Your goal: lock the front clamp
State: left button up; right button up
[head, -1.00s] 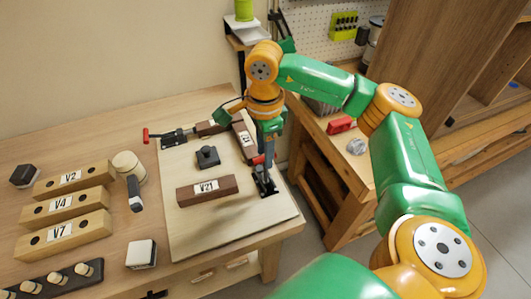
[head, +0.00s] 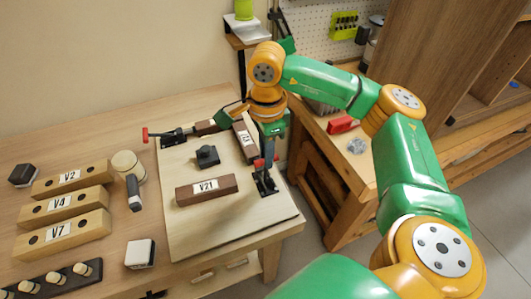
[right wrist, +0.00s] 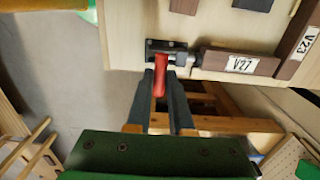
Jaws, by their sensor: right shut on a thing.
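The front clamp (head: 266,184) is a dark metal toggle clamp with a red-tipped handle, at the right edge of the pale board (head: 235,225). In the head view its handle stands up from the base. My right gripper (head: 269,153) reaches down to it from above. In the right wrist view the red handle (right wrist: 160,76) lies between the two dark fingers (right wrist: 161,95), which are shut on it. The clamp base (right wrist: 166,48) sits beside a brown block marked V27 (right wrist: 238,62). The fingers partly hide the handle. My left gripper is not in view.
A second red-handled clamp (head: 170,137) is at the board's back left. A brown V21 block (head: 207,189) and a small black block (head: 207,156) lie on the board. Wooden blocks V2, V4 and V7 (head: 66,232) lie left. A side bench (head: 340,165) stands right.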

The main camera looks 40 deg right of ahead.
jog(key=shift+s+a+f+b, duration=0.1)
jog(key=shift+s+f+b, duration=0.25)
jog(key=shift+s, duration=0.1)
jog(key=shift+s+r, duration=0.1)
jog(key=shift+s, duration=0.05)
jog(key=shift+o, duration=0.2)
jog(key=shift+s+a+f+b, duration=0.15)
jog(key=shift+s+f+b, duration=0.3)
jog(key=shift+s+b, duration=0.1)
jog(key=shift+r, duration=0.1)
